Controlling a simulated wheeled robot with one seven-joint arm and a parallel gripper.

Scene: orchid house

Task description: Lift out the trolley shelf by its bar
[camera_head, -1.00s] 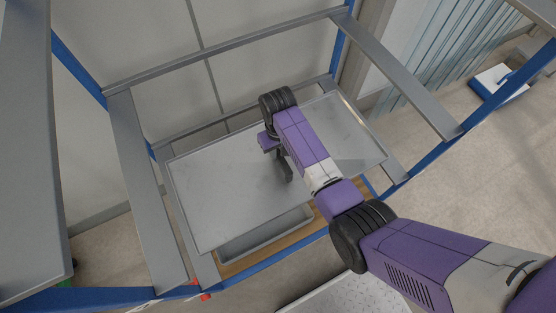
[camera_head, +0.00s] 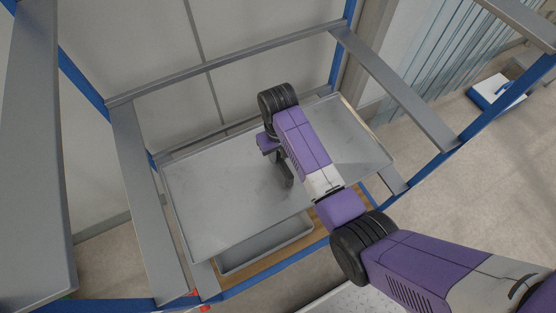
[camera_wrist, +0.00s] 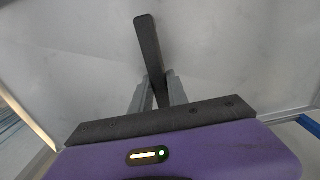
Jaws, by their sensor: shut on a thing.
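The trolley shelf (camera_head: 215,200) is a flat grey metal tray with a low rim, inside the blue-posted trolley frame. A dark bar (camera_wrist: 148,42) stands out across the shelf's middle in the wrist view. My gripper (camera_wrist: 157,88) is shut on this bar, with one grey finger on each side of it. In the head view my gripper (camera_head: 276,160) is over the middle of the shelf, and my arm hides part of the shelf's right half. The shelf is raised above the lower deck and looks roughly level.
Grey side rails (camera_head: 150,205) and (camera_head: 395,90) flank the shelf, with a rear rail (camera_head: 230,62) behind. Below are a grey bin (camera_head: 265,246) and a wooden deck (camera_head: 250,278). A blue and white object (camera_head: 497,92) lies on the floor at right.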

